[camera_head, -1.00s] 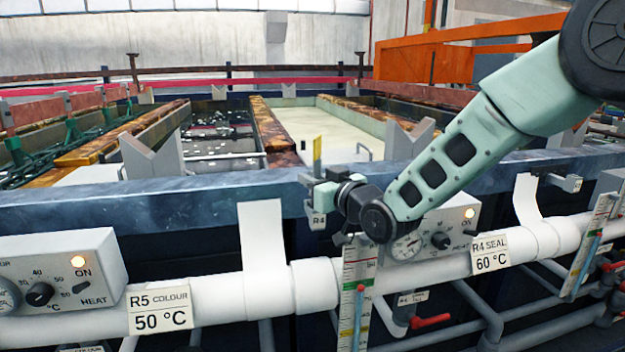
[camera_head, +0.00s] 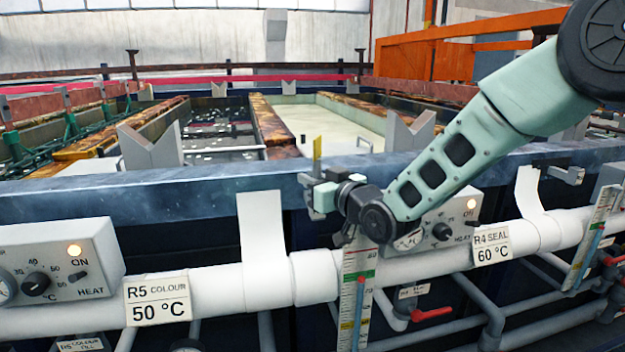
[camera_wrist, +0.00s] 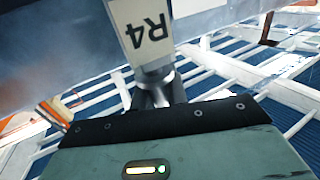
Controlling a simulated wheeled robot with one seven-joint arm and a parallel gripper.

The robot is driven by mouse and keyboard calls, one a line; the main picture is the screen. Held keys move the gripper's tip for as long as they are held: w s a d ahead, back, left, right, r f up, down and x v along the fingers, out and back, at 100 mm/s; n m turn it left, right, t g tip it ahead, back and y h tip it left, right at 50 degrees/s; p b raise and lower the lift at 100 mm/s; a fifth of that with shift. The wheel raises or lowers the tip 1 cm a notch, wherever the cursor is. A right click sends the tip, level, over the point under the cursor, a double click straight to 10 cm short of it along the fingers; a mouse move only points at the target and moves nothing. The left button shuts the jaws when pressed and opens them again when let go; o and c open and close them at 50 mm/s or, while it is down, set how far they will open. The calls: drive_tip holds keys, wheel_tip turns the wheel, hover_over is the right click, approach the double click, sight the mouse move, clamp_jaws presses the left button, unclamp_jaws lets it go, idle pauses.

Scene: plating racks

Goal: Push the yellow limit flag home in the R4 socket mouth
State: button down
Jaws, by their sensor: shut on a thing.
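The yellow limit flag (camera_head: 317,152) stands roughly upright above the front rail in the head view, its lower end hidden at my gripper. My gripper (camera_head: 320,186) is shut on the flag, in front of the blue rail. In the wrist view a white plate marked R4 (camera_wrist: 148,32) lies just beyond my gripper (camera_wrist: 154,82), with the lettering turned over. The grey R4 socket is largely hidden behind my gripper in the head view. I cannot tell how deep the flag sits in its mouth; the yellow part does not show in the wrist view.
The blue tank rail (camera_head: 225,190) runs across in front of me. White pipe (camera_head: 225,290), a heater box (camera_head: 62,258) and a vertical scale (camera_head: 357,300) lie below it. A similar grey bracket (camera_head: 568,175) is farther right. Grey V-shaped supports (camera_head: 152,148) stand behind the rail.

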drive_tip(key=shift+f+b, duration=0.3)
drive_tip(key=shift+f, duration=0.15)
drive_tip(key=c, duration=1.3)
unclamp_jaws()
drive_tip(key=b+v, duration=0.1)
drive_tip(key=v, duration=1.6)
drive_tip(key=shift+s+d, duration=0.2)
